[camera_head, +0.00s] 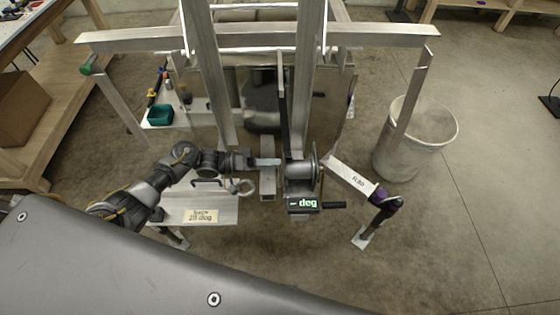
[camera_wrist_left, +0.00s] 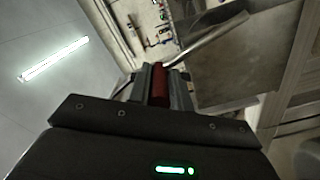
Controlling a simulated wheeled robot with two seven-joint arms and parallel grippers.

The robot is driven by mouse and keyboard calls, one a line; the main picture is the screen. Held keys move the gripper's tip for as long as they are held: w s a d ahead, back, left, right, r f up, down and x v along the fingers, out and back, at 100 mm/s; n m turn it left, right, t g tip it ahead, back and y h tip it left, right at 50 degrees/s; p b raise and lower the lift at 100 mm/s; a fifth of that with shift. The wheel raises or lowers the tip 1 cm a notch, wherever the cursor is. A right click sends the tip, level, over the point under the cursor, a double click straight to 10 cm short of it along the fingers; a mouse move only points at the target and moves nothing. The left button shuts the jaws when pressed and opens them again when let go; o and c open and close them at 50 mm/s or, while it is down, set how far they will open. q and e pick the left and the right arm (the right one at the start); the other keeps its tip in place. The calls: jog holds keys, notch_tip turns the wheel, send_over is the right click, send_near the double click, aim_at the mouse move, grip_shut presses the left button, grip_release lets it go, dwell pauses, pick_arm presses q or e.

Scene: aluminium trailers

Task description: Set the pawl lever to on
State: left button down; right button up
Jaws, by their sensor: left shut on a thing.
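The winch (camera_head: 300,176) stands at the front of the trailer frame, with a display reading "deg" and a dark crank handle (camera_head: 334,205) at its lower right. My left gripper (camera_head: 268,162) reaches in from the left and its tips are close beside the winch. In the left wrist view, the two fingers are shut on a red piece (camera_wrist_left: 160,86), which looks like the grip of the pawl lever. The lever is hidden or too small to make out in the head view, so its setting cannot be told. My right gripper is not in view.
A metal plate (camera_head: 198,204) with a label lies below my left arm. A ring (camera_head: 243,187) sits near the winch. Aluminium beams (camera_head: 380,37) rise behind.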

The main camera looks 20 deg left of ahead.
pick_arm(q)
jog(key=shift+s+f, duration=0.1)
dwell(0.3)
jog(key=c, duration=1.3)
grip_release()
jog(key=shift+b+v, duration=1.65)
jog(key=shift+v, duration=3.75)
